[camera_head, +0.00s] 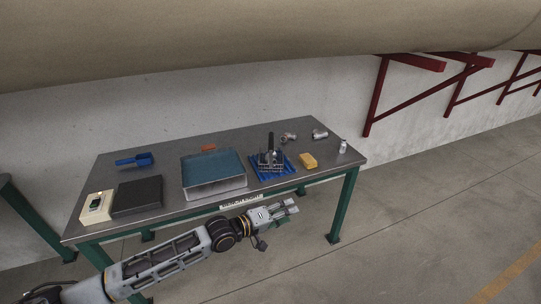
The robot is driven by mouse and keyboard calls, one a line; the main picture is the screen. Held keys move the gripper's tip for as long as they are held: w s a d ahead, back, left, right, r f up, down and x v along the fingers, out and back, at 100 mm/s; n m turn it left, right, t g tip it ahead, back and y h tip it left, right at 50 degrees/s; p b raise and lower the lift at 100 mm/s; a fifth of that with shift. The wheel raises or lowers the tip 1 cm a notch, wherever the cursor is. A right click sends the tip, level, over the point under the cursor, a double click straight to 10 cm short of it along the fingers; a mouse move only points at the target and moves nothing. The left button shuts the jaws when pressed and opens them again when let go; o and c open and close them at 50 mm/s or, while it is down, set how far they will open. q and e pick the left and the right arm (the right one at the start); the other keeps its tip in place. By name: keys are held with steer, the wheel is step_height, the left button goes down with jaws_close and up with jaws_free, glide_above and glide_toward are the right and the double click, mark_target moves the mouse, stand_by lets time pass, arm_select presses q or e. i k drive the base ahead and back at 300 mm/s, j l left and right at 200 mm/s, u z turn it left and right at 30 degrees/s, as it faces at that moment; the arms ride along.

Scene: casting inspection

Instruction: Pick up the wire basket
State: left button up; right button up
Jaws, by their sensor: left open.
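No wire basket shows clearly. A small dark metal piece with an upright handle (270,157), possibly the wire basket, stands on a blue slatted mat (259,174) at the right middle of the table; its details are too small to tell. My left gripper (288,209) is open and empty. In the picture it shows just below the table's front edge, below and right of the blue mat, apart from everything on the table. My right gripper is not in view.
The metal table (160,202) on green legs also bears a grey box with a teal top (213,168), a black slab (138,195), a cream block (92,211), a blue scoop (136,161), a yellow block (308,160), metal fittings (320,135) and a small bottle (342,147). Red brackets (415,98) line the wall.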

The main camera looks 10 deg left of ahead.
mark_target(270, 150)
steer(key=i+j, duration=1.15)
steer(key=j, duration=0.15)
